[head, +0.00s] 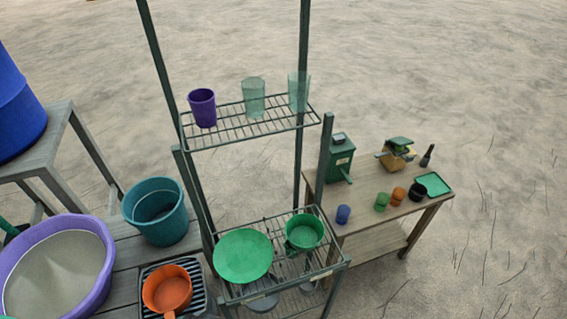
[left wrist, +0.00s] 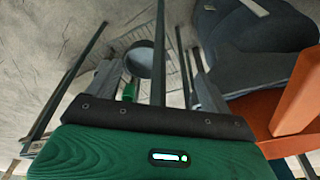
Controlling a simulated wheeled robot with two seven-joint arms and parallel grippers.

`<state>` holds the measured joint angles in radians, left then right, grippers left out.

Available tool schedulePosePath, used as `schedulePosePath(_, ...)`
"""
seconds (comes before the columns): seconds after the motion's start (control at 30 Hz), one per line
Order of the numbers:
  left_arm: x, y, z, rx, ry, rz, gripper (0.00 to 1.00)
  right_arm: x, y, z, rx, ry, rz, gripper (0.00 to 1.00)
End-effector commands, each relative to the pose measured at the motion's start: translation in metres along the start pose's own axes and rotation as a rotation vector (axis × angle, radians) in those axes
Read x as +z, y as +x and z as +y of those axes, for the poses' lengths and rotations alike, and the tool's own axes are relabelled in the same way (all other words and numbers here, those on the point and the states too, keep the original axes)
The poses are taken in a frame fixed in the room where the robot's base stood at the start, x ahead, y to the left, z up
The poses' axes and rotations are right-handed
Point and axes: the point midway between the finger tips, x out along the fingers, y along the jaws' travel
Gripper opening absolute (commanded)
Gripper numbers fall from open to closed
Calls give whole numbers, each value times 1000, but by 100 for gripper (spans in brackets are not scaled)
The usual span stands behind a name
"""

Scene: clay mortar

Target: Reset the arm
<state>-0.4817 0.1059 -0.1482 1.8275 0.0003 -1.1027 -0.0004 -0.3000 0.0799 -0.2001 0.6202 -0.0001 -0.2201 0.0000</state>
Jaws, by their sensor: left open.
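My left gripper (left wrist: 157,118) shows in the left wrist view as a green housing with a dark bolted bar across the bottom of the picture. It is open, and nothing is seen held in it. I cannot make out my left gripper in the head view. My right gripper is not in view.
A wire rack (head: 240,127) holds cups above, a green plate (head: 243,256) and green pot (head: 304,231) below. Left are a purple basin (head: 60,275), teal bucket (head: 157,212) and orange pan (head: 167,288). A wooden table (head: 362,190) with small cups stands right. Open ground lies beyond.

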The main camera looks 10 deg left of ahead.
Motion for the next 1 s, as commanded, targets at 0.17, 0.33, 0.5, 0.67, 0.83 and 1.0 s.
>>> schedulePosePath(0.17,45,83,3,4,5,-37,84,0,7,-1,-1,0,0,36)
schedulePosePath(0.33,98,148,6,7,12,-66,84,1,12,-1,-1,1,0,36)
schedulePosePath(0.5,160,199,9,10,19,-95,84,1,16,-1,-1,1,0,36)
schedulePosePath(0.67,220,230,9,12,25,-120,84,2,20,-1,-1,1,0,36)
schedulePosePath(0.83,265,244,9,13,30,-137,84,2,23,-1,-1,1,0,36)
schedulePosePath(1.0,283,247,9,14,32,-141,84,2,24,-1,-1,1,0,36)
